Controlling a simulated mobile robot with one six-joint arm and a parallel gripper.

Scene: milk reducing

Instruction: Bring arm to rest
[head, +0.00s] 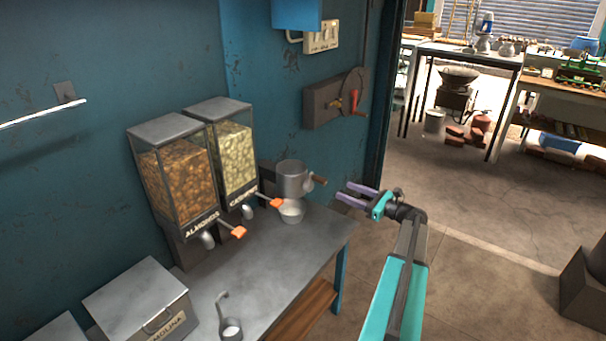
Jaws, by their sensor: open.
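My gripper (350,193) is at the right of the table's far end, in the air beyond its edge. Its two purple fingers are apart, with nothing between them, and point left toward a metal pot with a wooden handle (291,179). My arm (400,290) reaches up from the bottom of the picture, bent at the wrist, with teal links. The gripper is apart from the pot and from the table.
The grey table (250,262) stands against the blue wall. It bears an almond dispenser (176,185), a second dispenser (236,160), a small bowl (291,211), a ladle (231,328) and a metal box (135,300). Open floor (480,270) lies to the right.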

